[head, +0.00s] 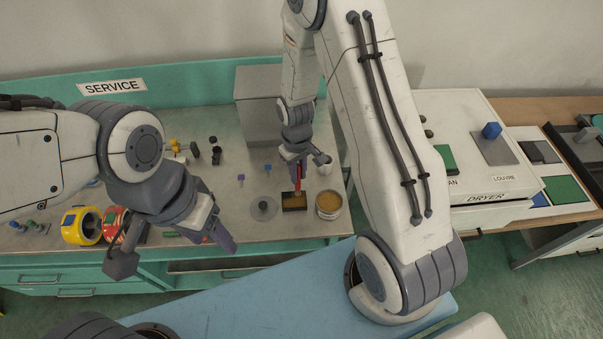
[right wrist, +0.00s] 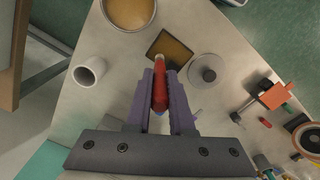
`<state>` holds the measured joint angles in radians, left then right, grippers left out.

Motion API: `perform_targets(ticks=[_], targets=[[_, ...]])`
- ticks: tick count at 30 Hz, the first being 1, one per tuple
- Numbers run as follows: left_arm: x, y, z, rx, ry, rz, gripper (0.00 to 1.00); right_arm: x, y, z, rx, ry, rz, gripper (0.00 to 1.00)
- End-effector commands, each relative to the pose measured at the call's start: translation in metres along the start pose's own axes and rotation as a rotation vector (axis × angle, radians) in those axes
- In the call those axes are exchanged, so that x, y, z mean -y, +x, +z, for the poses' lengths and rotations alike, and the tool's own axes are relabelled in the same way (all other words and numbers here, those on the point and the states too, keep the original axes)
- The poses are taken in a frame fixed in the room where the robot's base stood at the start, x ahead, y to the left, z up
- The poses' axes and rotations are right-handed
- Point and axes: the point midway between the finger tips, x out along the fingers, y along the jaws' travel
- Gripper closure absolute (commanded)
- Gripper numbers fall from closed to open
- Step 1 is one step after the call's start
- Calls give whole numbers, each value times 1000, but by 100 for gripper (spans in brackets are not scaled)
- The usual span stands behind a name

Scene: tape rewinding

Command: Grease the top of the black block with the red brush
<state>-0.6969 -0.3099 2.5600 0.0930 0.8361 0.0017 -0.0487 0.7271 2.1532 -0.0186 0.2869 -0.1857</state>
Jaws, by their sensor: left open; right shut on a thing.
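My right gripper (head: 298,172) is shut on the red brush (head: 298,178), which points down over the black block (head: 294,207). In the right wrist view the red brush (right wrist: 160,92) sits between the fingers, and its pale tip overlaps the near edge of the black block (right wrist: 172,47). I cannot tell whether the tip touches it. The block has dark sides and an amber-brown top. A round tub (head: 329,206) with amber contents stands just right of the block. My left gripper (head: 222,236) is open and empty near the bench's front edge, away from the block.
A grey disc with a knob (head: 263,208) lies left of the block. A white cup (head: 322,159) stands behind the tub. Yellow and red rolls (head: 82,226) are at the bench's left. A grey box (head: 259,104) stands behind; a dryer (head: 487,197) is right.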

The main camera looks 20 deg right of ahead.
Motion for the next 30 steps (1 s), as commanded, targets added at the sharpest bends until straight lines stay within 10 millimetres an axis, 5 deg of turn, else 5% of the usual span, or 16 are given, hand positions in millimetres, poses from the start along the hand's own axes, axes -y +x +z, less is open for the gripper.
perform_targets(ticks=[22,30], targets=[[0,-2,0,0,0,0,39,32,0,-19,0,-2,0,100],[0,-2,0,0,0,0,39,24,0,-14,0,4,0,100]])
